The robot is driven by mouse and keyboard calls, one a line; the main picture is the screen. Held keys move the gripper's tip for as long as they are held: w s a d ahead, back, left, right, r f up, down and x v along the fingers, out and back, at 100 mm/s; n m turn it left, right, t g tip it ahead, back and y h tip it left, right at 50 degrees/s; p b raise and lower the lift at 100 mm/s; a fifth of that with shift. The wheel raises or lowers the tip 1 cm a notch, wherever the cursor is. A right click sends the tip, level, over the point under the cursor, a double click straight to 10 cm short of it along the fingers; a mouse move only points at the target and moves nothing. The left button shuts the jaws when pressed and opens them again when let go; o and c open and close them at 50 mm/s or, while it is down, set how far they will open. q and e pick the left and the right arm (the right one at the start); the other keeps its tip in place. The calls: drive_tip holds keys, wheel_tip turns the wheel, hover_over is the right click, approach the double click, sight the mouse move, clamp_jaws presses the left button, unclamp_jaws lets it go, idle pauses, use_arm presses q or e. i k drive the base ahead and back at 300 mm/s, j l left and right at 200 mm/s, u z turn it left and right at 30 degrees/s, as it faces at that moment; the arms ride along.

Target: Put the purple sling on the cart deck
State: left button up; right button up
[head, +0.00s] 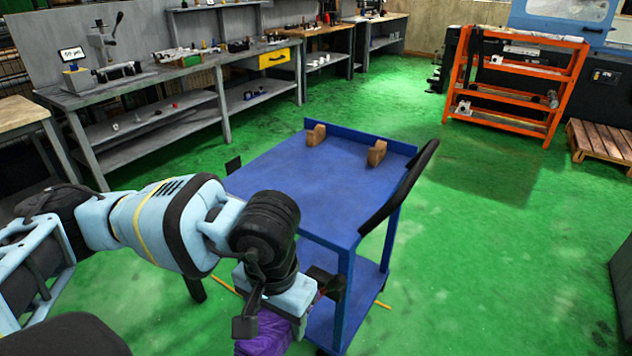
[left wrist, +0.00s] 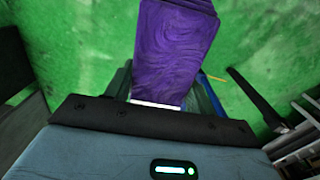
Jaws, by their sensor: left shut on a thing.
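The purple sling (head: 265,334) hangs below my left gripper (head: 285,312), low in the head view and just in front of the cart's near edge. My left gripper is shut on the sling; its fingertips are mostly hidden. In the left wrist view the purple sling (left wrist: 175,50) extends out from the gripper over green floor. The blue cart deck (head: 320,185) lies beyond and above the gripper, and the sling is off it. My right gripper is not in view.
Two brown wooden blocks (head: 376,153) (head: 316,135) stand at the deck's far end. A black handle (head: 400,190) rises on the cart's right side. The middle of the deck is clear. A grey workbench (head: 150,85) stands at the left and an orange rack (head: 515,85) at the back right.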

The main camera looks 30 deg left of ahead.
sight(316, 184)
drive_tip(key=i+j, duration=0.25)
drive_tip(key=i, duration=0.15)
drive_tip(key=i+j, duration=0.25)
drive_tip(key=i, duration=0.15)
drive_tip(key=i+j, duration=0.25)
drive_tip(key=i, duration=0.15)
